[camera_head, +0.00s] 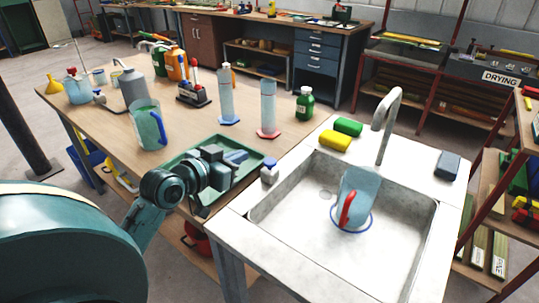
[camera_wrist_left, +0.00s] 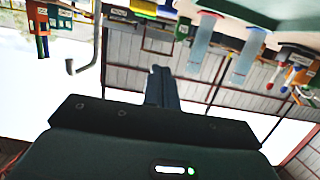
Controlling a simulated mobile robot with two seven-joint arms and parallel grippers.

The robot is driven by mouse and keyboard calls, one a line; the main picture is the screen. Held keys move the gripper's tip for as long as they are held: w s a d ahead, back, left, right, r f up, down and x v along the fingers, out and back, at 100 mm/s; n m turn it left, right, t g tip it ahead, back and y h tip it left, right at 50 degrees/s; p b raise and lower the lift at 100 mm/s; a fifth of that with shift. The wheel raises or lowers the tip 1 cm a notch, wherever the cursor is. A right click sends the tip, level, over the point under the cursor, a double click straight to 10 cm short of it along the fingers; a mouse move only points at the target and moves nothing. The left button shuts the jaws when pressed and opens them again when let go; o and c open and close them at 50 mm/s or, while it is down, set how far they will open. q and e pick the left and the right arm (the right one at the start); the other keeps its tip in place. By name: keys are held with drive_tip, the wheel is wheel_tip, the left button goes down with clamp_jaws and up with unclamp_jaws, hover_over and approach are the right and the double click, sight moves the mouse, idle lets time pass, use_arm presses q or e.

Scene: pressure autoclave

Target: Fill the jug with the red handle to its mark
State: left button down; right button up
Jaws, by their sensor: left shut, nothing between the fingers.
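The jug with the red handle (camera_head: 361,188) stands in the sink basin (camera_head: 290,215), below the tap (camera_head: 384,125). It is clear bluish, with a blue ring at its base, and its red handle faces the front left. I cannot make out its mark or a water level, and no stream shows from the tap. My left gripper (camera_head: 238,157) is over the green tray, left of the sink and away from the jug. Its fingers are shut and empty in the left wrist view (camera_wrist_left: 161,72), where the tap (camera_wrist_left: 83,68) also shows. My right gripper is not in view.
Yellow (camera_head: 335,141) and green (camera_head: 348,127) sponges lie on the sink's back rim. A small blue-topped item (camera_head: 269,171) is at its left rim.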

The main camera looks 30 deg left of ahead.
use_arm(q)
drive_tip(key=p, duration=0.1)
hover_over(270, 162)
drive_tip(key=s, duration=0.2)
wheel_tip(270, 162, down, 2)
drive_tip(key=shift+a+f, duration=0.15)
drive_tip(key=shift+f, duration=1)
drive_tip(key=shift+a+f, duration=0.15)
drive_tip(key=shift+f, duration=0.95)
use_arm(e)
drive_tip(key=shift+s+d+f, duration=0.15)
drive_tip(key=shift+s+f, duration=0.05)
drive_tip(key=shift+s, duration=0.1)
